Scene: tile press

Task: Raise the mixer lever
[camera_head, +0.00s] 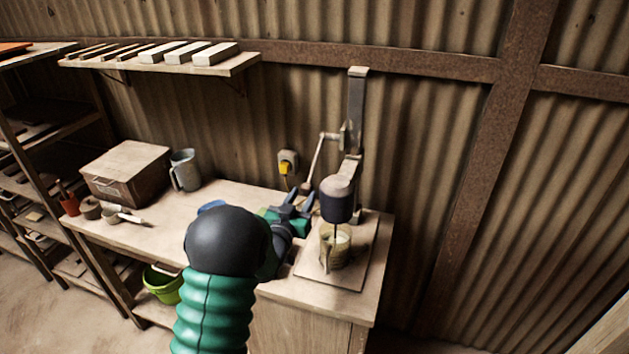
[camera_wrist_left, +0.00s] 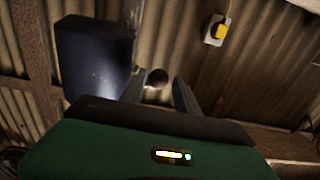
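The mixer (camera_head: 355,110) stands on the right part of the workbench, with a dark motor head (camera_head: 337,203) that also shows in the left wrist view (camera_wrist_left: 95,58). My left gripper (camera_head: 300,196) is at the lever's lower end, left of the motor head. In the left wrist view its two fingers stand apart, with the round knob (camera_wrist_left: 157,78) seen between their tips. I cannot tell whether they touch it. My right gripper is not in view.
A container (camera_head: 335,247) stands under the mixer head on a base board (camera_head: 354,272). A yellow-and-grey switch box (camera_head: 288,163) is on the corrugated wall. A grey jug (camera_head: 185,170) and a wooden box (camera_head: 127,171) stand farther left. A shelf (camera_head: 240,65) hangs above.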

